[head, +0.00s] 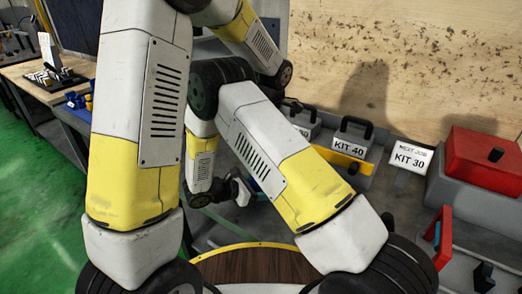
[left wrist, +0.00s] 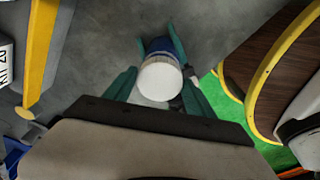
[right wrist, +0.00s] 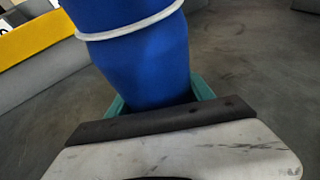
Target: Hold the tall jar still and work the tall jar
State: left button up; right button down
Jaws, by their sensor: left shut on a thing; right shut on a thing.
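The tall jar has a blue body and a white round end. In the left wrist view the jar (left wrist: 160,76) shows this white end towards the camera, between the teal fingers of my left gripper (left wrist: 160,85), which is shut on it. In the right wrist view the blue body (right wrist: 145,60), with a white ring around it, rises from between the teal fingers of my right gripper (right wrist: 160,95), shut on it. The fingertips are hidden behind the body there. In the head view my arms hide most of the jar and the grippers.
Grey kit boxes, one labelled KIT 40 (head: 350,140), stand along the back wall. A KIT 30 sign (head: 408,157) and a red box (head: 484,160) are at the right. A round brown wooden top with a yellow rim (head: 258,264) lies in front. Green floor is at left.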

pick_arm(q)
jog(key=shift+s+a+f, duration=0.1)
jog(key=shift+f, duration=1.25)
dwell(0.6)
jog(key=shift+r+g, duration=0.1)
jog(key=shift+g, duration=0.2)
jog(key=o, duration=1.3)
notch_tip(320, 180, up, 5)
jog(key=shift+f, duration=0.1)
jog(key=shift+w, duration=0.2)
jog(key=shift+n, duration=0.3)
jog(key=shift+c, duration=0.4)
